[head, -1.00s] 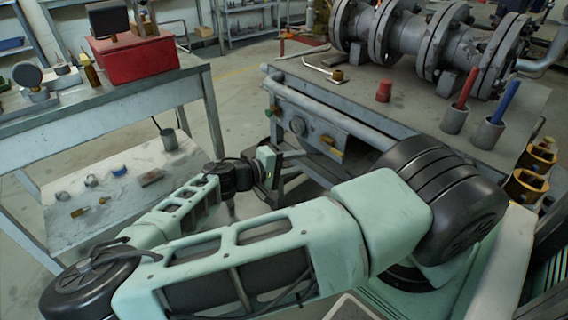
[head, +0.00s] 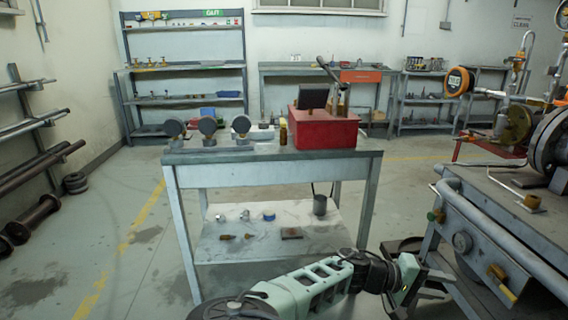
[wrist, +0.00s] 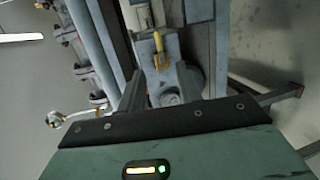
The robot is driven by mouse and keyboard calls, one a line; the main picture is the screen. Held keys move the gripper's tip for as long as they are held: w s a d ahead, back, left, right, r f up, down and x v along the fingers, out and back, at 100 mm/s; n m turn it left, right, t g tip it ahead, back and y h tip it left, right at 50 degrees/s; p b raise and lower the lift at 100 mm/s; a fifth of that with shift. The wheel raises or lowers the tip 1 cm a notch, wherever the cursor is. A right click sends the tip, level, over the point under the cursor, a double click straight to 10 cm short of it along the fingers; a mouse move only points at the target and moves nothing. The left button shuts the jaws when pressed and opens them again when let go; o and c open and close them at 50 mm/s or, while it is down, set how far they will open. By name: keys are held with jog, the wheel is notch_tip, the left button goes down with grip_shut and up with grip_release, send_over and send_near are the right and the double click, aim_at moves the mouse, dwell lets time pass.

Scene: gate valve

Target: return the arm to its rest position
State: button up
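My arm is folded low at the bottom of the head view, with a mint forearm (head: 308,287) and a black wrist. My gripper (head: 436,283) is at its right end, close to the left side of the valve bench (head: 492,246). In the wrist view two dark fingers of my gripper (wrist: 161,88) stand apart with nothing held between them. A yellow handle (wrist: 158,43) on the bench side shows beyond the gap. Much of my arm is below the frame.
A workbench (head: 270,172) stands ahead, bearing a red box (head: 325,130) and several gauges. Its lower shelf (head: 330,236) holds small parts. Pipe racks (head: 30,122) line the left wall. Grey floor is open at the left. A gate valve flange (head: 552,140) shows at the right edge.

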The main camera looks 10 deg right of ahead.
jog(key=s+a+f+n+g+y, duration=0.2)
jog(key=s+a+f+y, duration=0.2)
jog(key=s+a+y, duration=0.65)
jog(key=s+a+r+n+y, duration=0.25)
jog(key=a+r, duration=0.25)
jog(key=a, duration=0.5)
jog(key=s+a+r+n+t+y, duration=0.1)
jog(key=s+a+r+n+t, duration=0.15)
jog(key=r, duration=0.55)
jog(key=s+a+r+n+t+y, duration=0.1)
jog(key=a+r+n+t+y, duration=0.2)
jog(key=r, duration=0.5)
notch_tip(320, 180, up, 20)
jog(key=h+p, duration=0.1)
jog(key=p, duration=1.9)
jog(key=shift+a+f+p, duration=0.15)
jog(key=shift+a+p, duration=0.2)
jog(key=shift+a, duration=0.1)
